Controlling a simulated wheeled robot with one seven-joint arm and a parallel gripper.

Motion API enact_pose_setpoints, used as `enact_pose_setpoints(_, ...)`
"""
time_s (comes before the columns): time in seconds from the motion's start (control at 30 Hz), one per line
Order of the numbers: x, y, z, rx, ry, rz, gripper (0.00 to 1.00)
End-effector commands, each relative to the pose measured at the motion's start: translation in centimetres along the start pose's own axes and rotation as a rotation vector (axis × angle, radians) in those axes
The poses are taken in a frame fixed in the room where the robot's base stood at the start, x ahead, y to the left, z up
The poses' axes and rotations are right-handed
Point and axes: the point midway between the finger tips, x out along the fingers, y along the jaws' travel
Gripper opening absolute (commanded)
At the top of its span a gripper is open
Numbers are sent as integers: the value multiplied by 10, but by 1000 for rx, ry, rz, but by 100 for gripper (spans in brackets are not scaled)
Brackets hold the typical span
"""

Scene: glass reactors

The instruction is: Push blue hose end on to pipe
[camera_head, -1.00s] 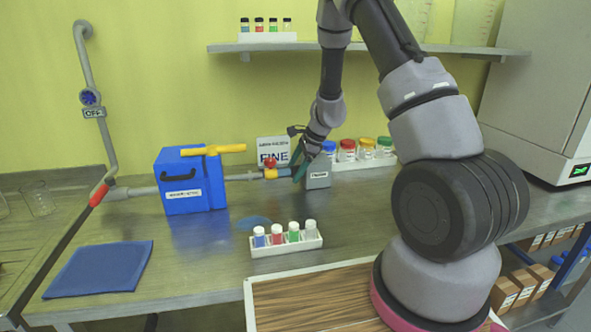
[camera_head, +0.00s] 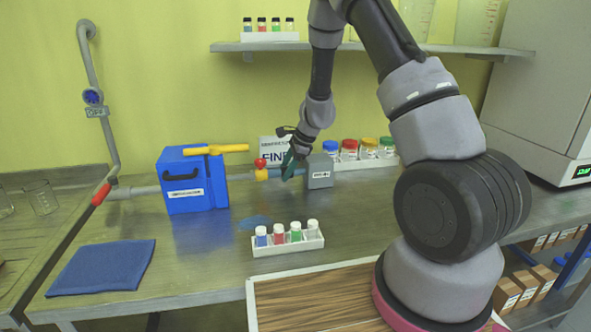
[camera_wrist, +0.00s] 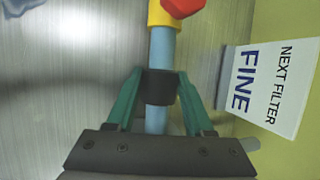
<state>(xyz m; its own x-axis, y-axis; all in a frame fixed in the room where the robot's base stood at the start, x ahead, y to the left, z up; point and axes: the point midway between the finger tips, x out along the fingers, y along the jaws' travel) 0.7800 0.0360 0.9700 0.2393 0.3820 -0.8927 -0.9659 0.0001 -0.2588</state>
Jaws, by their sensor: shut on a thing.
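The light blue hose (camera_head: 274,173) runs behind my gripper (camera_head: 289,170) toward a grey box (camera_head: 320,176). The wrist view shows the hose (camera_wrist: 161,48) between the green fingers of my gripper (camera_wrist: 158,88), which are shut on its black collar (camera_wrist: 161,87). The hose's left end has a yellow fitting (camera_head: 261,174) with a red knob (camera_head: 260,162); the fitting also shows at the top of the wrist view (camera_wrist: 162,14). A thin grey pipe (camera_head: 241,177) leads from the blue box (camera_head: 190,184) to the yellow fitting, in line with it. I cannot tell how far they overlap.
The "FINE" sign (camera_wrist: 264,85) stands close beside my gripper. A rack with several colour-capped jars (camera_head: 365,162) stands behind to the right. A rack of small vials (camera_head: 290,246) stands in front. A blue cloth (camera_head: 103,268) lies at the left.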

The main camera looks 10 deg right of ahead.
Motion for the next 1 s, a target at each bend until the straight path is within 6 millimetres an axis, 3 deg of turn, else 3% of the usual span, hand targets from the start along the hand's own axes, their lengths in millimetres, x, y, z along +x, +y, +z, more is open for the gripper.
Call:
enact_pose_setpoints(0.27,2,0,6,-1,-4,0,0)
enact_pose_setpoints(0.3,2,0,7,-1,-4,0,60)
enact_pose_setpoints(0.37,2,0,7,-1,-4,0,83)
enact_pose_setpoints(0.77,-4,-1,5,-1,-1,-2,83)
enact_pose_setpoints(1.0,-46,-2,5,-3,-2,-5,83)
